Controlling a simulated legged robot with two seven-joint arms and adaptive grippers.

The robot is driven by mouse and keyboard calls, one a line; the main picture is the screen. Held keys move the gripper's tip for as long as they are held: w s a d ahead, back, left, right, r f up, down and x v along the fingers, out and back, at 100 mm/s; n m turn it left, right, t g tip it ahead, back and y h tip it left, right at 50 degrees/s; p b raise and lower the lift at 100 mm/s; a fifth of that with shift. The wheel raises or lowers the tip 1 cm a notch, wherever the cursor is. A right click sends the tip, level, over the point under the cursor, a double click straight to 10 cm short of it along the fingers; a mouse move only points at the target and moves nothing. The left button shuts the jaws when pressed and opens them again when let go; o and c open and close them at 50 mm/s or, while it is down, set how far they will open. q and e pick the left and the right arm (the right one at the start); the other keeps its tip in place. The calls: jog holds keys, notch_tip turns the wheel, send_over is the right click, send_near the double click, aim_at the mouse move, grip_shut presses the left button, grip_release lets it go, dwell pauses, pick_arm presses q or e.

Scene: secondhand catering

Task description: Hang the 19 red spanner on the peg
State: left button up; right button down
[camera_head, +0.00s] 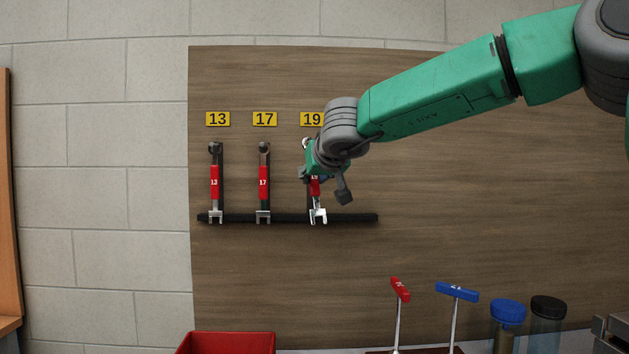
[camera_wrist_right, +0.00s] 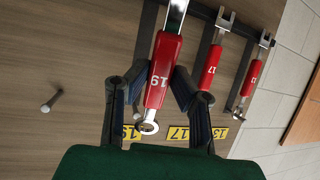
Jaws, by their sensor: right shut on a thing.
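The 19 red spanner (camera_head: 315,187) is upright in front of the board below the yellow 19 label (camera_head: 312,119). Its open silver jaw is at the bottom, in front of the black bar. My right gripper (camera_head: 322,172) is shut on its red handle, and the wrist hides much of its upper part. In the right wrist view, the spanner (camera_wrist_right: 163,75) lies between the two dark fingers (camera_wrist_right: 150,88), with its ring end toward the palm. A bare peg (camera_wrist_right: 50,102) sticks out of the board, apart from the spanner. Whether the ring touches a peg cannot be told. My left gripper is not in view.
The 17 spanner (camera_head: 263,181) and 13 spanner (camera_head: 214,181) hang left of it, close by. The black bar (camera_head: 355,217) runs along the board. Below are a red bin (camera_head: 228,343), red and blue T-handles (camera_head: 400,290) (camera_head: 457,292) and lidded jars (camera_head: 508,312).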

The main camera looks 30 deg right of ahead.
jog(key=shift+w+d, duration=0.3)
jog(key=w+d+p, duration=0.1)
jog(key=w, duration=0.1)
jog(key=w+d+p, duration=0.1)
jog(key=shift+d+f+p, duration=0.25)
jog(key=shift+d+p, duration=0.1)
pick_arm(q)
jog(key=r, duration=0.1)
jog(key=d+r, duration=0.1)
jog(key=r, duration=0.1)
pick_arm(e)
jog(key=shift+w+d+f, duration=0.1)
jog(key=shift+d+f, duration=0.05)
jog(key=shift+d, duration=0.15)
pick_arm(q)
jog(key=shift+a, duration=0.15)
pick_arm(e)
jog(key=shift+a, duration=0.25)
jog(key=c, duration=1.3)
grip_release()
jog(key=shift+d, duration=0.15)
